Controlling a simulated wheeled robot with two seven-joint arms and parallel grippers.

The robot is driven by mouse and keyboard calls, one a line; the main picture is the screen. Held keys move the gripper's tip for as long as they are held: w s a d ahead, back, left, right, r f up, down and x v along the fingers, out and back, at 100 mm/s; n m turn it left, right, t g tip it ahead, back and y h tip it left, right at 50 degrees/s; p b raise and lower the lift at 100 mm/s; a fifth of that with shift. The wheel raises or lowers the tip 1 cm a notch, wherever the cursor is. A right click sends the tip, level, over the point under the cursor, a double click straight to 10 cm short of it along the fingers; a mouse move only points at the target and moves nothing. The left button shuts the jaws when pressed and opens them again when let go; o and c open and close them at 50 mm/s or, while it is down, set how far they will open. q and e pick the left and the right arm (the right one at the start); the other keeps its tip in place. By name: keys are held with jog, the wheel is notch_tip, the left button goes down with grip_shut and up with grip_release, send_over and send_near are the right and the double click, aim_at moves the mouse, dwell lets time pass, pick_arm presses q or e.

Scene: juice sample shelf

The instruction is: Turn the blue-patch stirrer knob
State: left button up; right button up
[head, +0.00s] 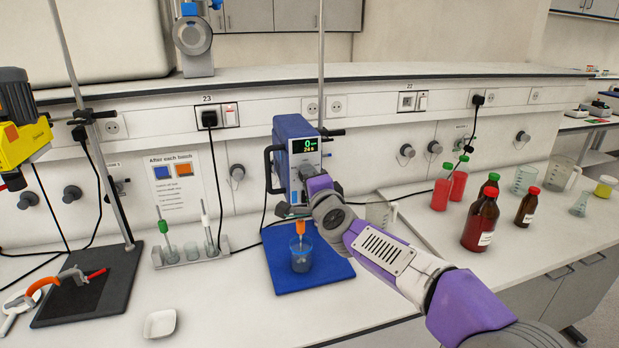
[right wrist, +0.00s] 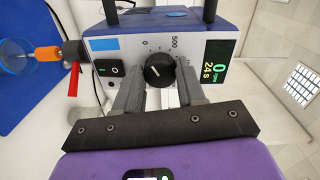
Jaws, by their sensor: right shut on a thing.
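The stirrer (head: 283,140) is a blue box with a white front, above a blue base plate (head: 335,271). In the right wrist view, a blue patch (right wrist: 104,44) is on its front panel (right wrist: 125,53). The black knob (right wrist: 158,70) sits beside a dial marked 0 and 500. My right gripper (right wrist: 159,82) has one finger on each side of the knob and is shut on it. In the head view my wrist hides the knob. The display (head: 305,145) reads 0 and 24 s. My left gripper is not in view.
A beaker (head: 301,262) stands on the base plate under the orange chuck (head: 301,228). Red-capped bottles (head: 481,220) stand at right. A tube rack (head: 190,257), a yellow motor (head: 25,135) and a white dish (head: 160,324) are at left. The front bench is mostly clear.

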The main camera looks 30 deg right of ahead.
dwell(0.5)
jog(key=o, duration=1.1)
jog(key=shift+c, duration=0.2)
jog(key=shift+s, duration=0.1)
jog(key=v, duration=0.7)
jog(key=shift+s+p, duration=0.2)
jog(key=shift+p, duration=0.2)
jog(key=shift+a, duration=0.1)
